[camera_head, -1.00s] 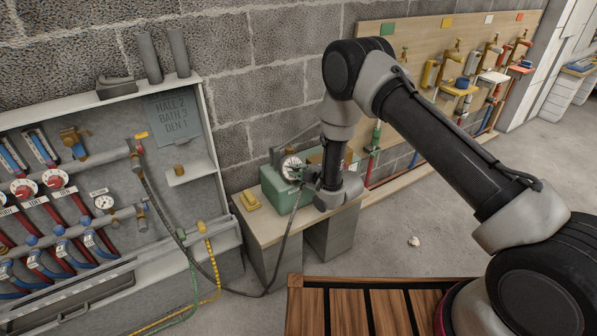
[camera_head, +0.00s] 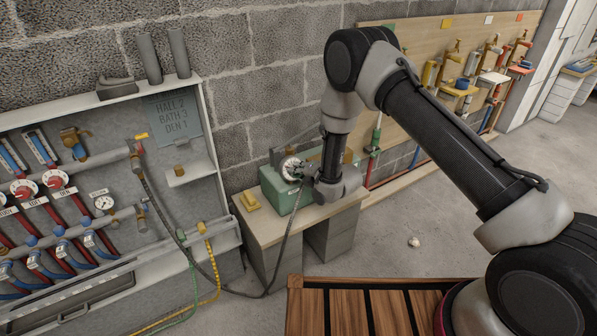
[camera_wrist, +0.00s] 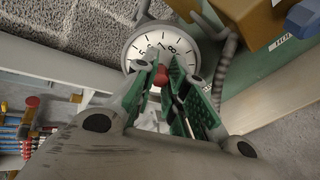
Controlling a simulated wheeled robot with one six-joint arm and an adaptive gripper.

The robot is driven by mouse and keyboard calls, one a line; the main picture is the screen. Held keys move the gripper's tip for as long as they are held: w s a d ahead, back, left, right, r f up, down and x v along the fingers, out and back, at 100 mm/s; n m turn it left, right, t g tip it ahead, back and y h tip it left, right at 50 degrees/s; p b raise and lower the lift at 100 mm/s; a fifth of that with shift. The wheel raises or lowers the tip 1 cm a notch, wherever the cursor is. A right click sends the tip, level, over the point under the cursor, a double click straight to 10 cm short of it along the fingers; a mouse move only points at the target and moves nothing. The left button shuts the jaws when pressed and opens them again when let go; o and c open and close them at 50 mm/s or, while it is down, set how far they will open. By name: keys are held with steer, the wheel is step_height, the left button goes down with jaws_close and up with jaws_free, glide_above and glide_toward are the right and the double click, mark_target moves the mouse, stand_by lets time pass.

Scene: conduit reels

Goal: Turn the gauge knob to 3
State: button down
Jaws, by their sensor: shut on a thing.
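The gauge (camera_head: 289,168) is a round white dial with black numbers on the green box (camera_head: 280,196), which stands on a small table by the block wall. The fingers hide the lower dial, and I cannot read where a pointer stands.
A yellow block (camera_head: 249,201) lies on the table (camera_head: 268,231) left of the green box. A dark hose (camera_head: 282,252) hangs at the table's front. The manifold cabinet (camera_head: 208,150) stands at left, and a tap board (camera_head: 410,75) at back right. Floor at right is mostly clear.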

steer(key=shift+s+f+n, duration=0.1)
steer(key=shift+n, duration=0.3)
steer(key=c, duration=1.4)
jaws_free()
steer(key=v, duration=1.2)
